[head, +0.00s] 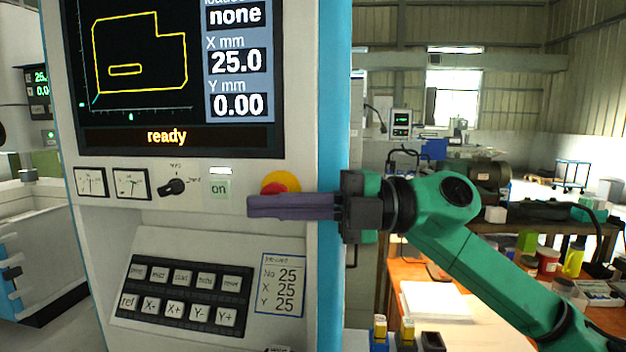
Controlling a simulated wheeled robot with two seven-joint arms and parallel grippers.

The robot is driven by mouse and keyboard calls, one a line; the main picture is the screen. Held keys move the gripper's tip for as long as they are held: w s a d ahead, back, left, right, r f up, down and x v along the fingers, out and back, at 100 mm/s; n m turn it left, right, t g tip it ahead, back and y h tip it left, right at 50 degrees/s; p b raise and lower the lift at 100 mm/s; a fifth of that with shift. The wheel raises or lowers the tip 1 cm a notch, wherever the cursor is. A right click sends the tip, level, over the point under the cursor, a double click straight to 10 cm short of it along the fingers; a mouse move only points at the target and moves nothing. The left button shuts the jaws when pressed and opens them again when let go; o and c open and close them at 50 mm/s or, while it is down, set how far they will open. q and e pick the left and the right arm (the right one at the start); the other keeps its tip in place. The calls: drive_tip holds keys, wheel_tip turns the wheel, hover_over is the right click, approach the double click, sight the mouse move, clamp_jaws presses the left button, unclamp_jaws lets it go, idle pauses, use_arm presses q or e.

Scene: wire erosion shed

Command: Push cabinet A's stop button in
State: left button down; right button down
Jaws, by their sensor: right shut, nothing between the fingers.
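The stop button (280,181), red on a yellow surround, sits on the front panel of the cabinet (225,200), right of the green "on" button (219,188). My right gripper (252,206) comes in from the right, shut and empty. Its purple fingers cover the lower part of the stop button in this view. I cannot tell whether the fingertips touch the button or are in front of it, or whether it is pressed in. The cabinet's screen (170,70) reads "ready". My left gripper is not in view.
A rotary switch (173,187) and two dial meters (110,183) are left of the "on" button. A sloped keypad (180,293) juts out below. At right, an orange-topped bench (408,272) holds papers, with bottles and tubs behind it.

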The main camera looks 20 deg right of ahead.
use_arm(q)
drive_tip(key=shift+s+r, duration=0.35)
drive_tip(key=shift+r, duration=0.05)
use_arm(e)
drive_tip(key=w+d, duration=0.2)
drive_tip(key=shift+w+d+f, duration=0.25)
drive_tip(key=shift+w+d, duration=0.05)
drive_tip(key=shift+w, duration=0.05)
drive_tip(key=shift+a, duration=0.1)
